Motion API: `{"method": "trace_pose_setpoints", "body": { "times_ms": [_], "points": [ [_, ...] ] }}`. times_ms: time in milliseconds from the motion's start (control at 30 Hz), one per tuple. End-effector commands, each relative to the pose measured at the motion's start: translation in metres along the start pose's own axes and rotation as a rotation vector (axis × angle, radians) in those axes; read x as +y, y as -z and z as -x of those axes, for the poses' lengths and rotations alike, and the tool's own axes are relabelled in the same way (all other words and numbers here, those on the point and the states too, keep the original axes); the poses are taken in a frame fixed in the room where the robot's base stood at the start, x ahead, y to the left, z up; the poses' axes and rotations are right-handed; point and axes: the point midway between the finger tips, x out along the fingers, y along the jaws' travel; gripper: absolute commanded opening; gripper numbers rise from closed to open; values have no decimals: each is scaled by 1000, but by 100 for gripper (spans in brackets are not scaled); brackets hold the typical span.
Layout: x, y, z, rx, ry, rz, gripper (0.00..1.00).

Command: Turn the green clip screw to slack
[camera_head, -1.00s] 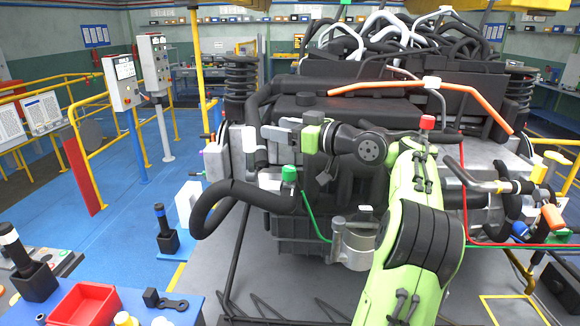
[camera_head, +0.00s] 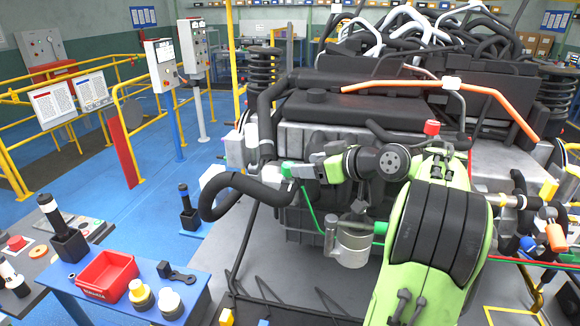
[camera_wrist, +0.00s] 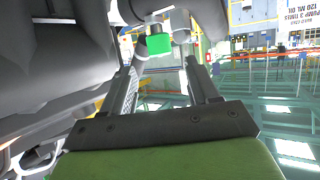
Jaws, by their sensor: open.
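The green clip screw (camera_head: 287,169) sits at the upper end of the black hose (camera_head: 232,183), on the left side of the engine in the head view. It also shows in the wrist view as a green block (camera_wrist: 158,43) under a grey-white fitting. My gripper (camera_head: 300,171) is at the clip's right side, level with it. In the wrist view my gripper (camera_wrist: 160,66) is open, with a finger either side of the line to the green screw. The screw lies just beyond the fingertips, and nothing is between the fingers. I cannot tell whether they touch it.
A green cable (camera_head: 309,208) hangs below the clip. A metal canister (camera_head: 350,243) is under my arm. The large engine (camera_head: 320,110) fills the space behind. A blue table with a red tray (camera_head: 106,276) stands at the lower left. Blue floor (camera_head: 150,210) lies open left of the hose.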

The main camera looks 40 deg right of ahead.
Motion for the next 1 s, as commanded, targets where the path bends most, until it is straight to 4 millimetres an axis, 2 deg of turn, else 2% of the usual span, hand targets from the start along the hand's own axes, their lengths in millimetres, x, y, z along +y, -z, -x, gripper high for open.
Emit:
{"method": "trace_pose_setpoints", "body": {
  "times_ms": [100, 300, 433, 667, 1000],
  "points": [
    [-2, 1, -31, -1, 6, 0, 60],
    [0, 2, -66, -1, 3, -1, 60],
    [0, 1, -74, 0, -1, 0, 60],
    [0, 1, -75, 0, -1, 0, 58],
    [0, 1, -75, 0, -1, 0, 9]
  ]
}}
